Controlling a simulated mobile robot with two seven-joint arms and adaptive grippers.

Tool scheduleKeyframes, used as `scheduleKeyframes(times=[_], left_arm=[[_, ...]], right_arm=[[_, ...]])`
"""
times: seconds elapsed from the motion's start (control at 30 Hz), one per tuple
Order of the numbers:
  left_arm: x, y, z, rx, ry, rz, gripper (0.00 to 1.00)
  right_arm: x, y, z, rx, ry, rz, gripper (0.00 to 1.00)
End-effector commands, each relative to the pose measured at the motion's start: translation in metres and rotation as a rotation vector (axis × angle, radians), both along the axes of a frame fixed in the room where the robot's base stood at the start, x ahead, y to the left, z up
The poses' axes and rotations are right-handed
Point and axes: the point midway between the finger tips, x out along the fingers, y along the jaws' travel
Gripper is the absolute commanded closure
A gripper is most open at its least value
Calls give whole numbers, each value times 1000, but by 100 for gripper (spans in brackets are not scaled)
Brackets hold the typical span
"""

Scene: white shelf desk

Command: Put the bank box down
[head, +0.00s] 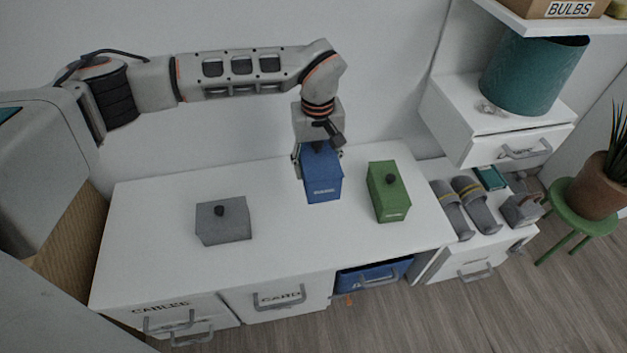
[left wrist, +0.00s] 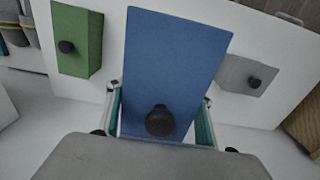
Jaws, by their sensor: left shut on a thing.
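The blue bank box (head: 322,182) has a dark round knob on top and a small pale label too small to read. My left gripper (head: 319,160) comes down from above and is shut on it at the back middle of the white desk top. In the left wrist view the blue box (left wrist: 175,55) fills the space between the two fingers, with its black knob close to the palm. The box looks upright. I cannot tell whether its underside touches the desk top. My right gripper is not in view.
A green box (head: 388,192) stands close to the right of the blue box. A grey box (head: 223,222) stands further left. The white desk top (head: 285,240) is bare in front. A teal bin (head: 533,75) and grey slippers (head: 475,203) are at the right.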

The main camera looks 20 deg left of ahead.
Motion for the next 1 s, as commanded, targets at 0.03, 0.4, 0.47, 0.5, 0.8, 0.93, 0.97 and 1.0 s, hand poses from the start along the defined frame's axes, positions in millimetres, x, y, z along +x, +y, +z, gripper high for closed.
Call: scheduleKeyframes(times=[0.03,0.4,0.47,0.5,0.8,0.93,0.97,1.0], left_arm=[[2,0,12,1,-7,0,76],[-5,2,28,-4,-1,-24,76],[-11,3,36,-7,-4,-51,76],[-16,5,43,-10,-5,-76,76],[-93,28,105,-19,-9,-348,76],[-122,36,121,-14,-7,-437,76],[-128,38,124,-13,-7,-455,76],[-135,40,127,-11,-6,-479,76]], right_arm=[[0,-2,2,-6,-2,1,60],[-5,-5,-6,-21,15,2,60],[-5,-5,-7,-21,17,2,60],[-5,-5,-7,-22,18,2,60],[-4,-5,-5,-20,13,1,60],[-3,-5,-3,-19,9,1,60],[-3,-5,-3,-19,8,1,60],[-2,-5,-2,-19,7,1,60]])
